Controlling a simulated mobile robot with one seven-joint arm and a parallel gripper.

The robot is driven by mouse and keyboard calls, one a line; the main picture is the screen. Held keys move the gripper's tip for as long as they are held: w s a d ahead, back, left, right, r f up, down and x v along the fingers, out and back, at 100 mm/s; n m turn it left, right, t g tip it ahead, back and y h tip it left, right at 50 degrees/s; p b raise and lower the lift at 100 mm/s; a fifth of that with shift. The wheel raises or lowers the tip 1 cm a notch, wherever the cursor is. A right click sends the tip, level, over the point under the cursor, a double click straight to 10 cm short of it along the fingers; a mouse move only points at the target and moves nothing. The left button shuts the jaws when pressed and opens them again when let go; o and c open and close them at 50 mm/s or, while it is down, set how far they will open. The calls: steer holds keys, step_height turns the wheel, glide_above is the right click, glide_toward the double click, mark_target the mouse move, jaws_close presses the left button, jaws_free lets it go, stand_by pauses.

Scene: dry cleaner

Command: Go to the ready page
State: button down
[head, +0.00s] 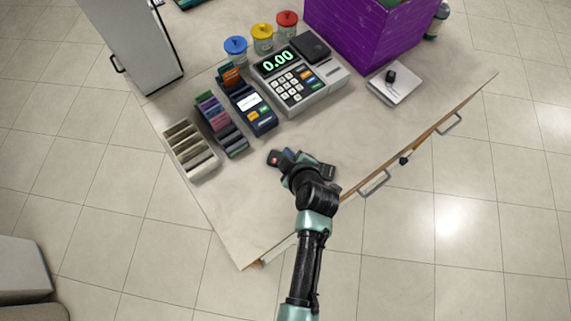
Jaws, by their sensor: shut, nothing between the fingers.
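No page marked ready can be read in this view. The dark blue card terminal (251,108) stands on the counter with a small lit white screen, orange and green keys and a card at its top; its screen text is too small to read. The grey cash register (297,82) beside it shows 0.00 in green. My gripper (284,158) is low over the counter's front part, nearer me than the terminal and apart from it. It is shut and empty. A small dark patch with a red dot (273,158) shows at its tip; I cannot tell what it is.
Left of the terminal stand a card rack (221,124) and a beige slotted tray (190,149). Several lidded jars (262,40) and a purple crate (362,36) are behind. A white pad with a black knob (395,84) lies right. The counter (370,135) is bare at front right.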

steer(key=shift+f+b, duration=1.35)
steer(key=shift+f, duration=0.55)
steer(key=shift+f, duration=0.15)
stand_by(0.4)
steer(key=shift+f+b, duration=0.3)
steer(key=shift+b, duration=0.2)
steer(key=shift+f+b, duration=0.3)
steer(key=shift+b, duration=0.1)
stand_by(0.3)
stand_by(0.4)
steer(key=shift+r+p, duration=0.6)
steer(key=shift+r, duration=0.2)
step_height(320, 180, up, 5)
steer(key=p, duration=0.4)
